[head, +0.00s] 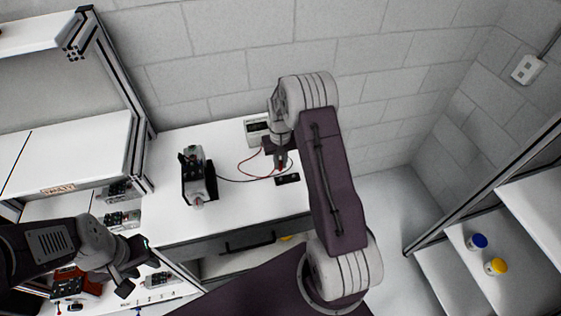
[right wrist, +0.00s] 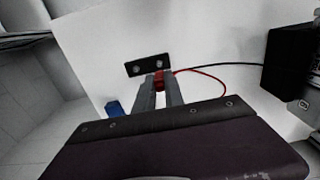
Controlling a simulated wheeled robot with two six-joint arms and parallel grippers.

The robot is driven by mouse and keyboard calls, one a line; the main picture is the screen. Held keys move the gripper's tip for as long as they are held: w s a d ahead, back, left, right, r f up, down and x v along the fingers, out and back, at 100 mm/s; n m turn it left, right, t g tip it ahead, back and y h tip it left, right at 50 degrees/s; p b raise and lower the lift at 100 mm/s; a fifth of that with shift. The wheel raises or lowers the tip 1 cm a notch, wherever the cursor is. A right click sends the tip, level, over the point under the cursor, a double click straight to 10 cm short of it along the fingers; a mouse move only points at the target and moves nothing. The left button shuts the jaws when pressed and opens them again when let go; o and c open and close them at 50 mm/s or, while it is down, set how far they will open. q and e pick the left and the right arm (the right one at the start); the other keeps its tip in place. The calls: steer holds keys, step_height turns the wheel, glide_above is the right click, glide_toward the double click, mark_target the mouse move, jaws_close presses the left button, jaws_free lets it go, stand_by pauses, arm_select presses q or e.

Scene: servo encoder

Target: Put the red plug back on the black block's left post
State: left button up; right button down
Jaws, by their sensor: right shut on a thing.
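The black block (head: 287,179) lies flat on the white table. In the right wrist view the block (right wrist: 146,65) shows two silvery posts. My right gripper (head: 279,164) is shut on the red plug (right wrist: 159,80), which has a red cable running from it. The plug is beside the block, close to the post on the right in the wrist view, which is the left one in the head view. Whether the plug touches that post cannot be told. My left gripper (head: 132,268) is open and empty at the lower left, away from the block.
A white meter (head: 256,130) stands at the back of the table, with red and black cables near it. A black-and-grey device (head: 197,178) stands left of the block. Shelves (head: 70,150) hold equipment at left; bottles with blue (head: 478,241) and yellow caps stand at right.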

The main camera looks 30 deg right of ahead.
mark_target(281, 169)
steer(key=f+b, duration=0.2)
steer(key=f, duration=0.1)
steer(key=shift+d+f, duration=0.2)
steer(key=shift+f, duration=0.05)
steer(key=shift+a+f+b, duration=0.1)
steer(key=shift+f+b, duration=0.55)
steer(key=shift+f, duration=0.15)
steer(key=shift+p, duration=0.3)
stand_by(0.5)
steer(key=shift+f, duration=0.15)
stand_by(0.4)
steer(key=c, duration=1.3)
jaws_free()
steer(key=shift+c, duration=0.2)
